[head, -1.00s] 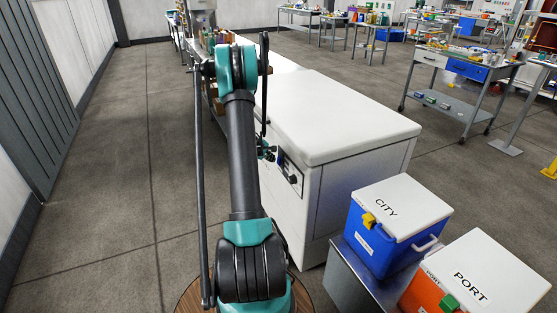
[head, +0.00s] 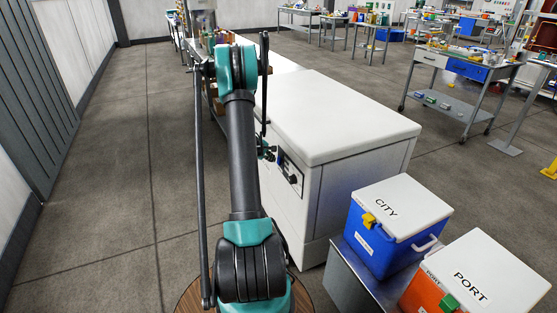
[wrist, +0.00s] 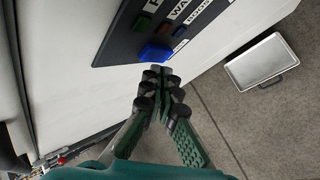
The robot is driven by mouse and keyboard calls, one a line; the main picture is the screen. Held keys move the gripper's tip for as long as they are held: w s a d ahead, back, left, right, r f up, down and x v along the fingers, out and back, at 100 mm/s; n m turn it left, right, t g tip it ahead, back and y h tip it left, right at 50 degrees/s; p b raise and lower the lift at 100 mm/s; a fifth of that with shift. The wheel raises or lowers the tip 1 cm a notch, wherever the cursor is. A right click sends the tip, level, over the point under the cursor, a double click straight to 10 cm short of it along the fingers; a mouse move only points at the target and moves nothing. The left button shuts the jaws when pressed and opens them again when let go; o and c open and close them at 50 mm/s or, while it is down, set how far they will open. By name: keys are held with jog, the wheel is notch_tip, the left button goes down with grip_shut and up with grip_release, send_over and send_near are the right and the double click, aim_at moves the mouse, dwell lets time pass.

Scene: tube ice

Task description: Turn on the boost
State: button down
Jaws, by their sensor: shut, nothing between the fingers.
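A dark control panel (wrist: 150,15) with printed labels sits on the white side of a chest unit in the wrist view. One label reads BOOST (wrist: 203,12), partly cut off by the frame. A bright blue switch (wrist: 155,53) stands out near the panel's lower edge, with darker reddish and greenish switches beside it. My gripper (wrist: 160,75) is shut and empty, its dark fingertips just below the blue switch; I cannot tell whether they touch it. In the head view the panel (head: 289,172) is on the chest's near face, and my arm partly blocks the view of the gripper.
The white chest (head: 335,115) fills the middle. A blue CITY cooler (head: 375,240) and an orange PORT cooler (head: 430,293) stand at the lower right. Open floor (head: 110,190) lies to the left. A grey metal tray-like surface (wrist: 262,62) shows right of the gripper.

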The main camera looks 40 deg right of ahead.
jog(key=shift+d, duration=0.1)
jog(key=shift+s+d, duration=0.1)
jog(key=shift+d, duration=0.2)
jog(key=shift+s+d+f, duration=0.1)
jog(key=shift+d, duration=0.2)
dwell(0.7)
jog(key=shift+a, duration=0.1)
jog(key=shift+w+a, duration=0.2)
jog(key=shift+a, duration=0.4)
jog(key=shift+a, duration=0.1)
jog(key=shift+w+a+r, duration=0.2)
jog(key=shift+a, duration=0.6)
jog(key=shift+w+a+r, duration=0.15)
jog(key=shift+a, duration=0.6)
jog(key=shift+w+a+r, duration=0.2)
jog(key=shift+a, duration=0.6)
